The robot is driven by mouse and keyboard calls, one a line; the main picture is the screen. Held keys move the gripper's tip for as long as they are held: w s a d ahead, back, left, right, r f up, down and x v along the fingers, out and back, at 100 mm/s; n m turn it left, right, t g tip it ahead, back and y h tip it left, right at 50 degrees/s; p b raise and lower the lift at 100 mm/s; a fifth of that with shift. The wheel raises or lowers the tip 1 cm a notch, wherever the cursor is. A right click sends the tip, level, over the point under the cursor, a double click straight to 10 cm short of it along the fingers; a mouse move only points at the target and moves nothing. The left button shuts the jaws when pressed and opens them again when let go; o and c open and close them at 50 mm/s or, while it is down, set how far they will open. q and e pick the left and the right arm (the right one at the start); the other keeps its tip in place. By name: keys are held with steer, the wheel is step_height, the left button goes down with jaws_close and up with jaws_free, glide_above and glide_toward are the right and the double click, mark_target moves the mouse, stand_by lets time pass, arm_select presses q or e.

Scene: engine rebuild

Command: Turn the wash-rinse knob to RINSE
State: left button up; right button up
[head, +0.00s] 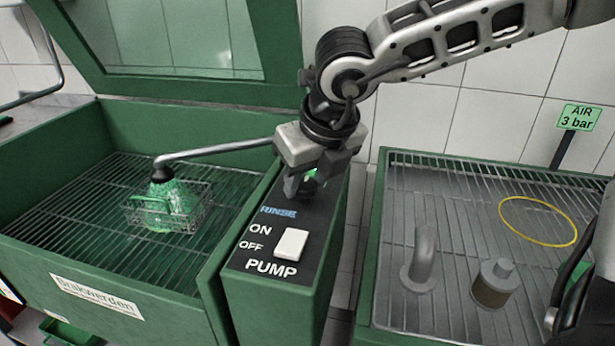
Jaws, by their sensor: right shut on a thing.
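The wash-rinse knob is almost wholly hidden behind my right gripper (303,188), so I cannot tell which way it points. My right gripper reaches down from above onto the far end of the black panel (262,232) on the green control box (270,301). Its fingers are shut on the knob. The blue RINSE label (278,211) shows just in front of the fingers. Any WASH label is hidden. My left gripper is not in view.
A white PUMP rocker switch (291,243) sits on the panel, close in front of my right gripper. A metal spout (215,150) crosses the green wash basin, ending above a wire basket (193,219). At right, a grated tray holds a yellow ring (538,199), a grey elbow (421,262) and a cylindrical part (493,290).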

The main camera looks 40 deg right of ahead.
steer(key=shift+d+n+y+b, duration=0.1)
steer(key=shift+n+y+b, duration=0.4)
steer(key=shift+n+b, duration=0.55)
steer(key=n+y, duration=0.1)
steer(key=n, duration=0.3)
steer(key=shift+w+d, duration=0.1)
steer(key=shift+d, duration=0.05)
steer(key=n, duration=0.1)
steer(key=n+g+y, duration=0.1)
steer(key=n, duration=0.1)
steer(key=shift+w+d+r+n+y, duration=0.1)
steer(key=shift+n+y, duration=0.15)
steer(key=shift+y, duration=0.05)
steer(key=n+g, duration=0.1)
steer(key=n, duration=0.2)
steer(key=shift+w+d+n+y, duration=0.1)
steer(key=shift+n+y, duration=0.2)
steer(key=shift+y, duration=0.1)
steer(key=n+g, duration=0.2)
steer(key=n, duration=0.2)
steer(key=shift+w+n, duration=0.15)
steer(key=shift+n, duration=0.15)
steer(key=shift+w+n+g, duration=0.15)
steer(key=shift+n+g, duration=0.65)
steer(key=shift+n, duration=1.1)
steer(key=o, duration=1)
